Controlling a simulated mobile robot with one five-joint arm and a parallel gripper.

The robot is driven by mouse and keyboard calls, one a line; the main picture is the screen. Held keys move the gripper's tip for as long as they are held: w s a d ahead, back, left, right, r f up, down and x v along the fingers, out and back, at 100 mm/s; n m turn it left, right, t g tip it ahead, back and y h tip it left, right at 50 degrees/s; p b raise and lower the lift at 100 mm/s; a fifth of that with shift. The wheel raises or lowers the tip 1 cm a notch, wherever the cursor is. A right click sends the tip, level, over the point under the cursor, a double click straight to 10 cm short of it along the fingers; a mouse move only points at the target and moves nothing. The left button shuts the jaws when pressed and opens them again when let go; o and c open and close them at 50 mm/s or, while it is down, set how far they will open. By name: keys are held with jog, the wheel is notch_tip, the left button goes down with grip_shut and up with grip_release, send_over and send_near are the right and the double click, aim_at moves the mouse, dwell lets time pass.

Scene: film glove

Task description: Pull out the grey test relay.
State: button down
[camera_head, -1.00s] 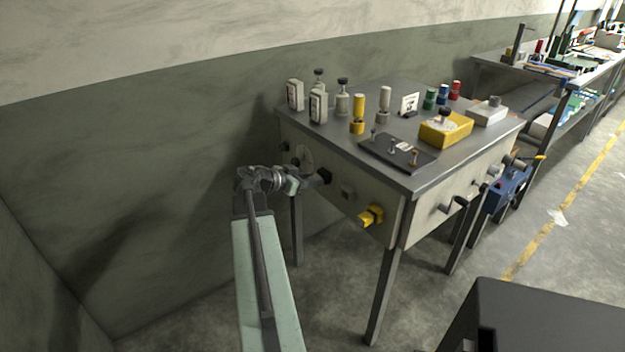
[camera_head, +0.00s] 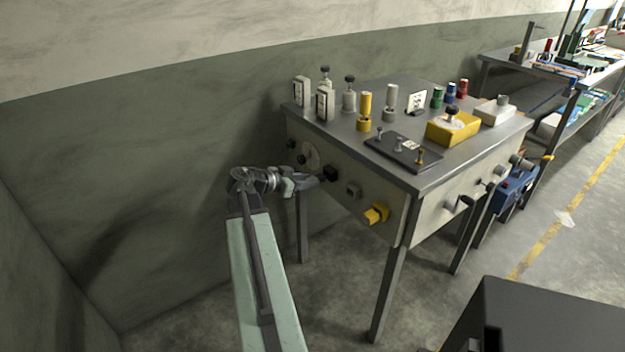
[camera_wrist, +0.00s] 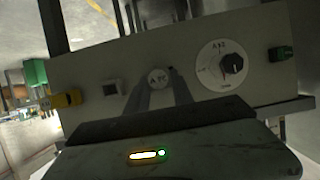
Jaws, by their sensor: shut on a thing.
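The steel table has a pale side panel (camera_head: 395,228) with a row of fittings. My gripper (camera_head: 318,178) reaches this panel from the left. In the wrist view its two dark fingers (camera_wrist: 161,88) are shut on a small grey piece with a pale label (camera_wrist: 157,76), which I take to be the grey test relay. The fingers hide most of it. A black fitting (camera_head: 331,173) sits at the panel just beyond the fingertips. I cannot tell how far the relay sits in the panel.
A dial (camera_wrist: 222,65) and green fitting (camera_wrist: 282,53) flank the gripper on one side, a square grey fitting (camera_head: 353,190) and yellow plug (camera_head: 376,214) on the other. Two labelled grey blocks (camera_head: 325,103) and a yellow box (camera_head: 453,127) stand on top. The wall is close behind.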

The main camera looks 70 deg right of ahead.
jog(key=shift+w+a, duration=0.35)
jog(key=shift+a, duration=0.15)
jog(key=w+a, duration=0.1)
jog(key=a, duration=0.1)
jog(key=shift+w+a, duration=0.3)
jog(key=shift+w, duration=0.1)
